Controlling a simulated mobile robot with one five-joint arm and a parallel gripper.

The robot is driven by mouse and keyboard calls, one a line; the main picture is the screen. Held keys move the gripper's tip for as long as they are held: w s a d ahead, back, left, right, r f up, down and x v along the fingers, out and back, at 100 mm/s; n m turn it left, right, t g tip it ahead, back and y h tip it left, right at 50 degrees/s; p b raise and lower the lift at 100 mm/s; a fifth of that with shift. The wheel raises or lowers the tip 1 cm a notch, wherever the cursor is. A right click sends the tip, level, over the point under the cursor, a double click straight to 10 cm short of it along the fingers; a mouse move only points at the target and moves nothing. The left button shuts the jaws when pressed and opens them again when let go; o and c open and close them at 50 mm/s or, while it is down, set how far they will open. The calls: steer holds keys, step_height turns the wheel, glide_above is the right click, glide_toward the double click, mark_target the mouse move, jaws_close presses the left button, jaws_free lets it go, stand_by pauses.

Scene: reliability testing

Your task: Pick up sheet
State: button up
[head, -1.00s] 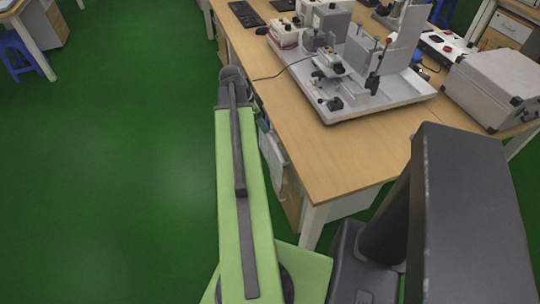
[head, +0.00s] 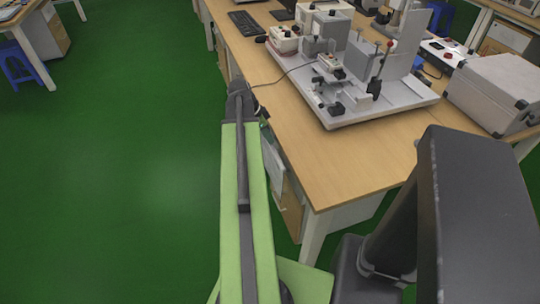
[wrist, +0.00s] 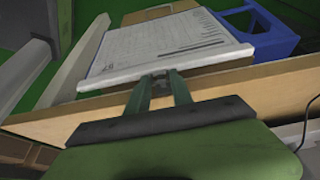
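The sheet (wrist: 165,45) is a white page with printed lines and a table. It looks fixed to a flat board, its near edge facing me in the wrist view. In the head view a pale sheet (head: 272,162) hangs at the side of the wooden table, partly hidden by my arm. My gripper (wrist: 162,77) has two green fingers apart at the sheet's near edge. A small grey piece, perhaps a clip, shows between the fingertips. I cannot tell whether the fingers touch it. The fingertips are hidden in the head view.
The wooden table (head: 345,165) stands right of my arm, with a white instrument platform (head: 385,112), a silver case (head: 495,90) and a keyboard (head: 245,22) on it. A thin cable hangs near my arm. Green floor (head: 110,190) on the left is clear.

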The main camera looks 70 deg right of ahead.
jaws_close()
steer(key=w+a, duration=1.1)
steer(key=w, duration=0.2)
steer(key=shift+w+a+r+p, duration=0.3)
steer(key=shift+w, duration=0.1)
steer(key=shift+r, duration=0.1)
